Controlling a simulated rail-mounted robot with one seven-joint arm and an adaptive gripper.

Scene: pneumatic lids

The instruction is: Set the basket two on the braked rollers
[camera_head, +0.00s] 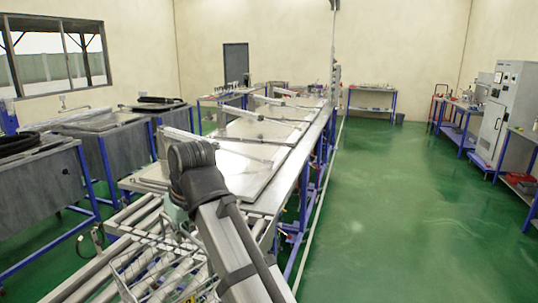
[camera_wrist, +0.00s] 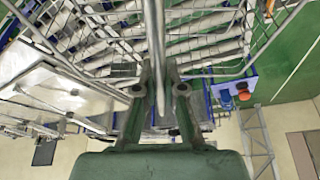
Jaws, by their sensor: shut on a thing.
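A wire basket (camera_head: 127,275), seemingly basket two, is at the bottom of the head view, over the pale rollers (camera_head: 80,288). My gripper shows in the wrist view (camera_wrist: 159,72), its two fingers shut on a metal bar (camera_wrist: 154,35) of the basket (camera_wrist: 245,68). The bar runs between the fingers. The rollers (camera_wrist: 200,46) show through the basket wires. I cannot tell whether the basket rests on the rollers or hangs just above them. In the head view my arm hides most of the gripper and part of the basket.
A long line of tanks with flat metal lids (camera_head: 235,170) runs away beyond the rollers. Grey tanks (camera_head: 45,185) stand at the left. A red button on a blue box (camera_wrist: 244,95) shows in the wrist view. The green floor (camera_head: 380,210) at the right is clear.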

